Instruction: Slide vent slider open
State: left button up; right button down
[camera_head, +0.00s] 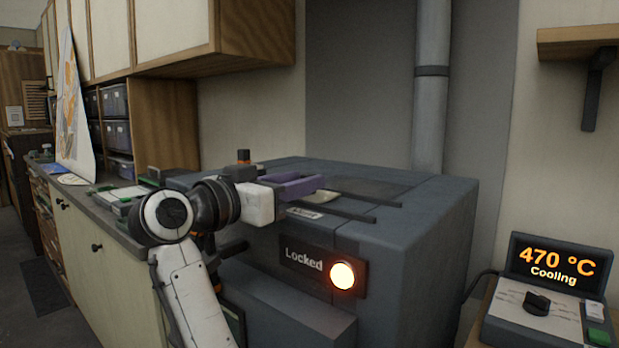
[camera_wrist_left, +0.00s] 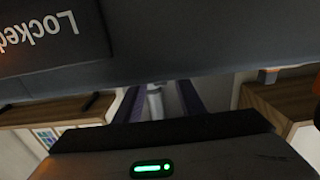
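I cannot clearly tell the vent slider itself apart; my left gripper covers part of that area. Contact with the slider cannot be told. My right gripper is not in view.
The kiln front has a "Locked" panel (camera_head: 304,260), also in the left wrist view (camera_wrist_left: 45,35), and a glowing button (camera_head: 343,275). A controller (camera_head: 548,290) reads 470 °C Cooling. A grey pipe (camera_head: 431,110) rises behind the kiln. Wooden cabinets (camera_head: 170,35) hang above left.

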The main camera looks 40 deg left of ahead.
aim_at(309, 174)
pick_arm(q)
jog(key=w, duration=0.2)
jog(key=shift+w+d, duration=0.15)
jog(key=shift+w, duration=0.35)
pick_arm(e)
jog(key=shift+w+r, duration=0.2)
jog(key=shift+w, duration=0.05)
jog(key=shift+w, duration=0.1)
pick_arm(q)
grip_shut()
jog(key=d, duration=0.2)
jog(key=d+p, duration=0.1)
jog(key=d, duration=0.5)
jog(key=shift+s+p, duration=0.35)
jog(key=shift+p, duration=0.05)
jog(key=shift+d+f, duration=0.1)
jog(key=shift+d, duration=0.05)
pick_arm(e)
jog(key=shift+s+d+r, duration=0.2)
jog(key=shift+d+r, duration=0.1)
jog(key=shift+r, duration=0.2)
pick_arm(q)
grip_release()
jog(key=shift+d, duration=0.15)
